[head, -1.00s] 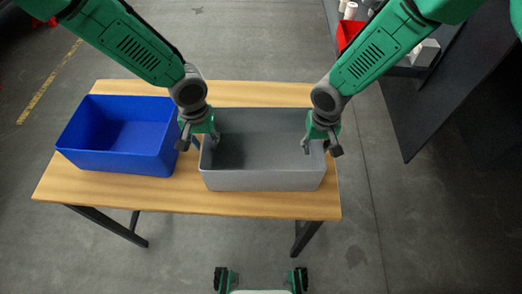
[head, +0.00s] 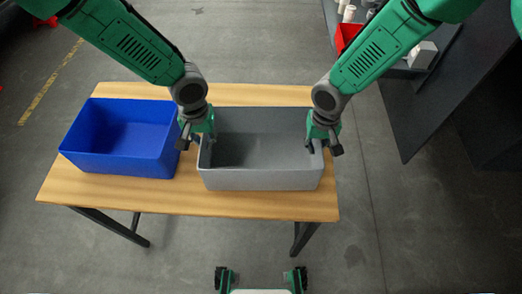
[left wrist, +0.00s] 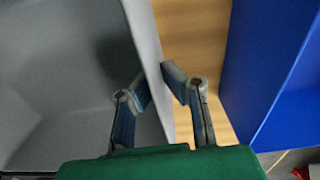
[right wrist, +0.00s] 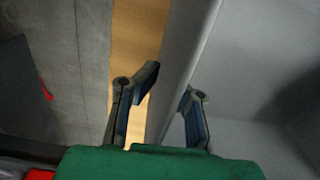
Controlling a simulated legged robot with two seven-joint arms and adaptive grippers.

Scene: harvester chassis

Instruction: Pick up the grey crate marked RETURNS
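The grey crate (head: 262,179) stands on the right part of the wooden table, open at the top and empty as far as I can see. No RETURNS marking is legible. My left gripper (head: 203,141) is at its left wall, with one finger inside and one outside; the left wrist view shows the fingers (left wrist: 158,86) closed in on the wall (left wrist: 150,50). My right gripper (head: 318,146) straddles the right wall the same way; its fingers (right wrist: 168,84) show in the right wrist view, closed in on that wall (right wrist: 190,40).
A blue crate (head: 115,163) stands on the table (head: 190,203), left of the grey one with a narrow gap where my left gripper's outer finger is. A dark shelf unit (head: 400,120) with a red bin (head: 348,37) is at the upper right.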

